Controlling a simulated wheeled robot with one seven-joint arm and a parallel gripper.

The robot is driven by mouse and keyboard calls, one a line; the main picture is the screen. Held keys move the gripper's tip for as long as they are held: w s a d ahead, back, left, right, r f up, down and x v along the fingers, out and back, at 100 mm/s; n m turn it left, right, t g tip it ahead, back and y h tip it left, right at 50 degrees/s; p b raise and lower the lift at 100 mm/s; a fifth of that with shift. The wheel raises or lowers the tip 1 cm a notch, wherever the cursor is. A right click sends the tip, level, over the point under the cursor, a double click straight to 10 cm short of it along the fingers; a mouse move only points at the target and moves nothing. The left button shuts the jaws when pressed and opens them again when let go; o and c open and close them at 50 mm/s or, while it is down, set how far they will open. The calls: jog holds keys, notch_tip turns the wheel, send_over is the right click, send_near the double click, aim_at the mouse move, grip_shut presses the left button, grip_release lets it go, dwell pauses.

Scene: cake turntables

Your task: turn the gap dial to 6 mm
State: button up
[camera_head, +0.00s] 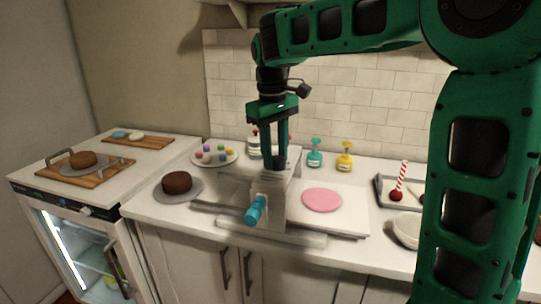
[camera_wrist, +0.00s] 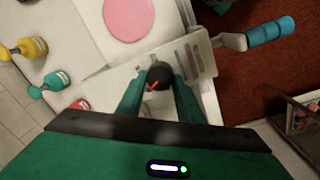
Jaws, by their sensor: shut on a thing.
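The gap dial (camera_wrist: 158,73) is a dark round knob with a red pointer mark, on top of the white sheeter (camera_head: 272,208). My gripper (camera_head: 279,158) reaches straight down onto it. In the wrist view my gripper (camera_wrist: 158,84) has one finger on each side of the dial and is shut on it. The red mark shows between the fingers. Scale marks or numbers are too small to read, so the dial's setting cannot be told. In the head view the fingers mostly hide the dial.
A blue crank handle (camera_head: 255,210) sticks out at the sheeter's front. A pink disc (camera_head: 322,200) lies right of it. A brown cake (camera_head: 177,182) stands to the left. Teal (camera_head: 314,153) and yellow (camera_head: 345,156) bottles stand behind. A tray (camera_head: 384,188) is at the right.

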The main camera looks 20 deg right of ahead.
aim_at(274, 159)
jog(key=shift+d+n, duration=0.1)
jog(key=shift+n, duration=1.7)
jog(key=shift+d, duration=0.1)
jog(key=o, duration=1.1)
jog(key=shift+c, duration=0.2)
jog(key=shift+r, duration=0.2)
jog(key=r, duration=0.7)
jog(key=shift+s+a+r, duration=0.15)
jog(key=shift+a+r, duration=0.05)
jog(key=shift+a, duration=0.15)
jog(key=shift+r, duration=1.15)
jog(key=shift+r, duration=0.1)
